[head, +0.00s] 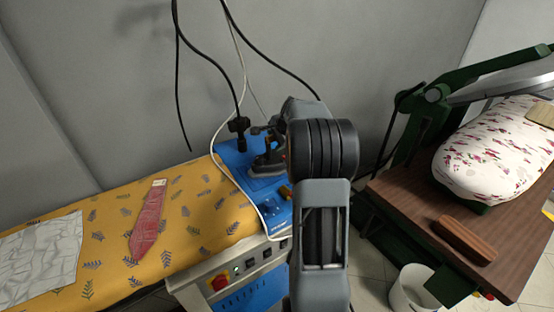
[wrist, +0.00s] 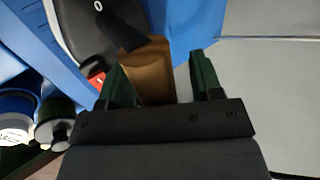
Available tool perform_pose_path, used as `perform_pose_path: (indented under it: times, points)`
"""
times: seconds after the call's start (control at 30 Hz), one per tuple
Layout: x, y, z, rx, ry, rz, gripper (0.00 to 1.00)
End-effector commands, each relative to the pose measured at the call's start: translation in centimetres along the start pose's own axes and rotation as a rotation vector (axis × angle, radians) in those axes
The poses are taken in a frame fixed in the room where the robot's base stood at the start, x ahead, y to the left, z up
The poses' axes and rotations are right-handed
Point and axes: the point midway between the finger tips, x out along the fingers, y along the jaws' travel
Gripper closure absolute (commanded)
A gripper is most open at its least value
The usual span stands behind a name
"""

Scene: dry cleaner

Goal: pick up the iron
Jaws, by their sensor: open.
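The iron (head: 268,162) sits at the back of the blue end of the ironing table, partly hidden behind my arm in the head view. In the wrist view its black body (wrist: 82,28) is at the upper left, with a brown block-like part (wrist: 152,72), perhaps its handle, beside it. My gripper (wrist: 162,78) is open, its two green fingers apart. The brown part shows between the fingers, nearer the left one; I cannot tell whether they touch. The head view does not show the fingers clearly.
The yellow patterned ironing table (head: 190,215) holds a red tie (head: 147,222) and a pale crumpled cloth (head: 40,258). Cables hang above the iron. At the right are a brown press table (head: 400,190), a padded press (head: 495,150) and a white bin (head: 412,290).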

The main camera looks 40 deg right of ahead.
Motion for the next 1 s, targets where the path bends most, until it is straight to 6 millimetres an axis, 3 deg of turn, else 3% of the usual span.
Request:
perform_pose_path:
  times: [0.07, 0.67, 1.0]
  points:
    - [-0.03, 0.0, -0.01, 0.0, 0.0, 0.0, 0.42]
    - [-0.07, 0.0, -0.03, 0.001, 0.0, 0.0, 0.99]
    - [-0.07, 0.0, -0.03, 0.001, 0.0, 0.0, 1.0]
